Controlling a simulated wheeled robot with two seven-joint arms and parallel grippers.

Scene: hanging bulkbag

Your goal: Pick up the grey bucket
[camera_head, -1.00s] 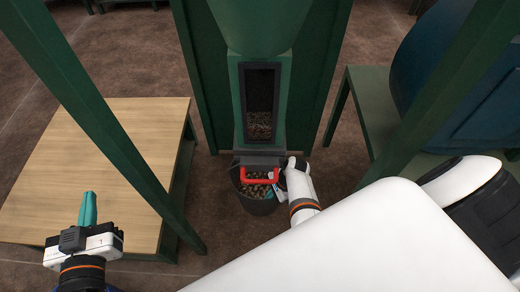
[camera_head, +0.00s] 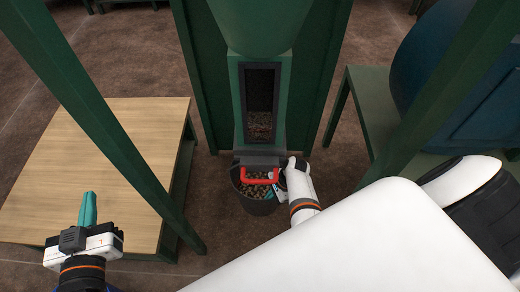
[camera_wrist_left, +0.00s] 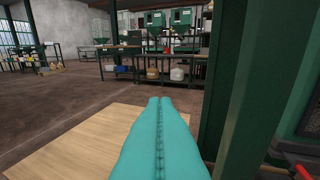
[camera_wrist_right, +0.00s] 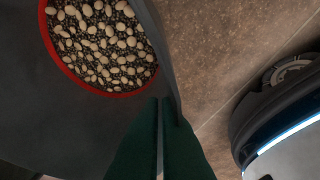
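The grey bucket (camera_head: 258,206) stands upright below the green hopper's outlet, with brown and pale bean-like pieces inside. A red U-shaped bar (camera_head: 260,181) crosses above its opening. My right gripper (camera_head: 281,186) is at the bucket's right rim. In the right wrist view the gripper's dark green fingers (camera_wrist_right: 161,104) are nearly together at the bucket's dark rim (camera_wrist_right: 160,50), seemingly pinching it; the contact is partly hidden. My left gripper (camera_head: 90,195) is away over the wooden table; its teal fingers (camera_wrist_left: 160,105) are pressed together and empty.
The green hopper (camera_head: 262,40) has a dark window with pieces behind it. Green posts (camera_head: 100,125) stand either side. A wooden table (camera_head: 130,130) is at left, and a green stand (camera_head: 372,105) with a large blue container (camera_head: 460,80) is at right. Brown floor surrounds the bucket.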

